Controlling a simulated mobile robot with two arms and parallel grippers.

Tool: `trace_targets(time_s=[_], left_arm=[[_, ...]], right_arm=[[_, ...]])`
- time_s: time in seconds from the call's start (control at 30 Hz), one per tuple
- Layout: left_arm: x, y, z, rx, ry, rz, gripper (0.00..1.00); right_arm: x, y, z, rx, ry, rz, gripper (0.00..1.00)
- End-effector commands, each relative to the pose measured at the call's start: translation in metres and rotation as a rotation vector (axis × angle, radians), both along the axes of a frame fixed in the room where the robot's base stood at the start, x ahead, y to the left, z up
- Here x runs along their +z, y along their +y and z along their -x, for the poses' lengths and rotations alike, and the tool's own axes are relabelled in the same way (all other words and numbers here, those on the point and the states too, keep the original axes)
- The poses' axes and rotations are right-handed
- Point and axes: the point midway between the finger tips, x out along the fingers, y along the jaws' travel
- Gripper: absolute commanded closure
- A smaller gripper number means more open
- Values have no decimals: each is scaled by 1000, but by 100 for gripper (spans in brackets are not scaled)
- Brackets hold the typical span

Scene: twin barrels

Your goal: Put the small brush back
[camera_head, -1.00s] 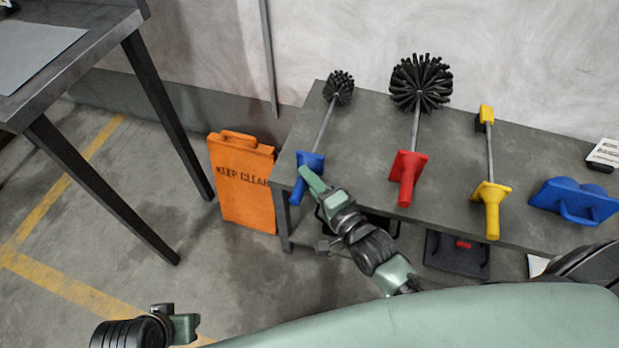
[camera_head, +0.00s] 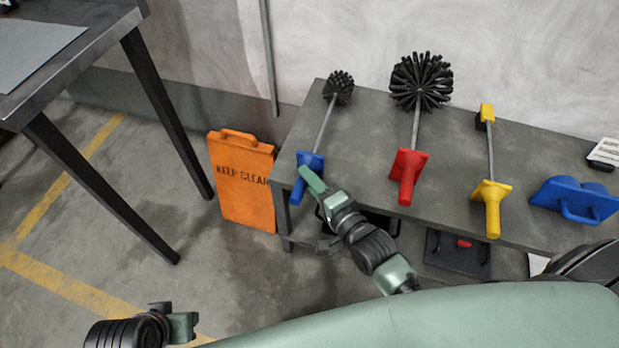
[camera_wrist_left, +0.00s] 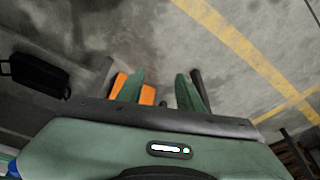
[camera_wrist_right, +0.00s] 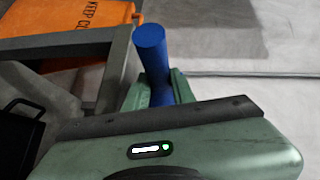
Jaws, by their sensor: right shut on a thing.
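The small brush (camera_head: 323,128) has a blue handle, a grey rod and a small round black bristle head. It lies at the left end of the grey table (camera_head: 372,130), with its handle toward the table's front edge. My right gripper (camera_head: 308,180) is shut on the blue handle. In the right wrist view the blue handle (camera_wrist_right: 151,50) stands between the fingers (camera_wrist_right: 160,88). The head view does not show whether the brush touches the table top. My left gripper (camera_wrist_left: 160,92) is open and empty over the floor; its fingers are apart in the left wrist view.
A large brush with a red handle (camera_head: 408,170), a yellow tool (camera_head: 490,195) and a blue block with a handle (camera_head: 572,199) lie to the right on the table. An orange "KEEP CLEAR" sign (camera_head: 243,190) stands left of it. A dark table (camera_head: 100,60) is at the upper left.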

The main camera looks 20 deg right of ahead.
Motion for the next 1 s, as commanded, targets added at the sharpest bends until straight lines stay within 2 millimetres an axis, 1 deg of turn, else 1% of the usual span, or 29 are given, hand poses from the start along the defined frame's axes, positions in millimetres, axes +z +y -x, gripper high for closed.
trace_targets(time_s=[0.27,0.6,0.63,0.67,0.7,0.73,1.0], left_arm=[[1,0,6,1,8,1,64],[5,1,8,1,9,0,64],[6,1,7,1,7,0,64],[7,1,7,1,5,0,64],[8,1,7,1,2,0,64],[9,1,6,1,1,0,64],[9,1,4,-1,-5,-1,64]], right_arm=[[-1,0,-1,0,-6,1,100],[-5,0,-1,0,-7,1,100],[-5,0,-1,0,-7,1,72],[-5,0,-1,0,-6,1,64],[-5,0,-1,0,-6,1,53],[-5,0,-1,0,-5,0,50],[-8,0,0,0,4,-1,50]])
